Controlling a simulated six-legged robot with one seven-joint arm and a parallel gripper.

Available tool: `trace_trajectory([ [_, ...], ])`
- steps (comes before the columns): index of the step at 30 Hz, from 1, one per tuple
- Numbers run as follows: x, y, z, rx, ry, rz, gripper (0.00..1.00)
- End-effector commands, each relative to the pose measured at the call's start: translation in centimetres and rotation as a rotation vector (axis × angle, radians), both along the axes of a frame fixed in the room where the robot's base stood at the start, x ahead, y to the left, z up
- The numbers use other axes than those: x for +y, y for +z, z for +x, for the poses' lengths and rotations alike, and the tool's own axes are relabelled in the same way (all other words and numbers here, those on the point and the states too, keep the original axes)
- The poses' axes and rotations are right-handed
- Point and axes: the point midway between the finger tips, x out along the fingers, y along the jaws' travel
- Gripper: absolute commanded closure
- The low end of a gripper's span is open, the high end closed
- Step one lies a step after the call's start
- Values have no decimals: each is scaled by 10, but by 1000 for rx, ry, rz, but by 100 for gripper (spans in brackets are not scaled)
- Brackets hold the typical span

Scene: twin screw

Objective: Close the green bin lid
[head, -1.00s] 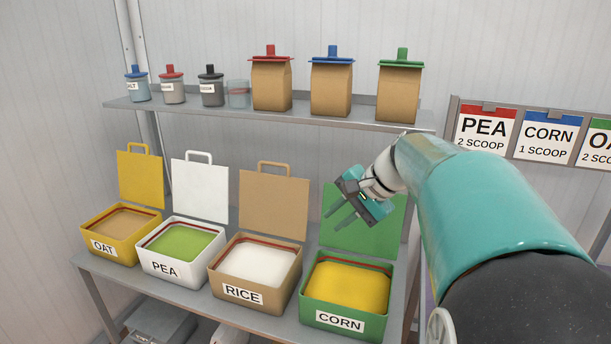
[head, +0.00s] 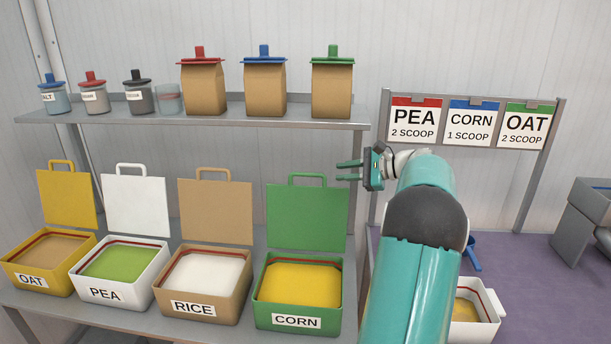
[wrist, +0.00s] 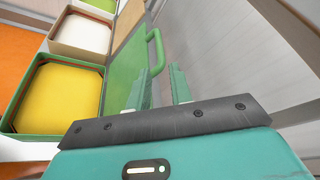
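The green bin (head: 262,318), labelled CORN and filled with yellow grain, stands at the right end of the lower shelf. Its green lid (head: 305,218) is open and stands upright at the bin's back, with a loop handle (head: 307,177) on top. My gripper (head: 348,171) is to the right of the lid's top edge, fingers pointing left and spread apart with nothing between them. In the wrist view the green lid (wrist: 122,72) and its handle (wrist: 157,52) lie just beyond the open fingers (wrist: 160,88). I cannot tell whether they touch.
Rice (head: 197,307), pea (head: 115,298) and oat (head: 45,284) bins stand left of the green bin, lids open. The upper shelf (head: 220,123) carries jars and paper bags above. A white bin (head: 484,331) sits at lower right.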

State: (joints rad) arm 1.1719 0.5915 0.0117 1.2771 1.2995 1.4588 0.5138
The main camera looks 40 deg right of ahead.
Motion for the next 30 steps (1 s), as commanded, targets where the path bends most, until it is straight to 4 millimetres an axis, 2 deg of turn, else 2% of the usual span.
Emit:
trace_trajectory([
  [9,27,-18,61,0,10,-1,78],
  [15,39,-27,91,0,8,-1,78],
  [19,44,-29,102,0,9,-2,78],
  [28,45,-30,104,0,7,-2,78],
  [30,44,-30,104,1,8,-2,90],
])
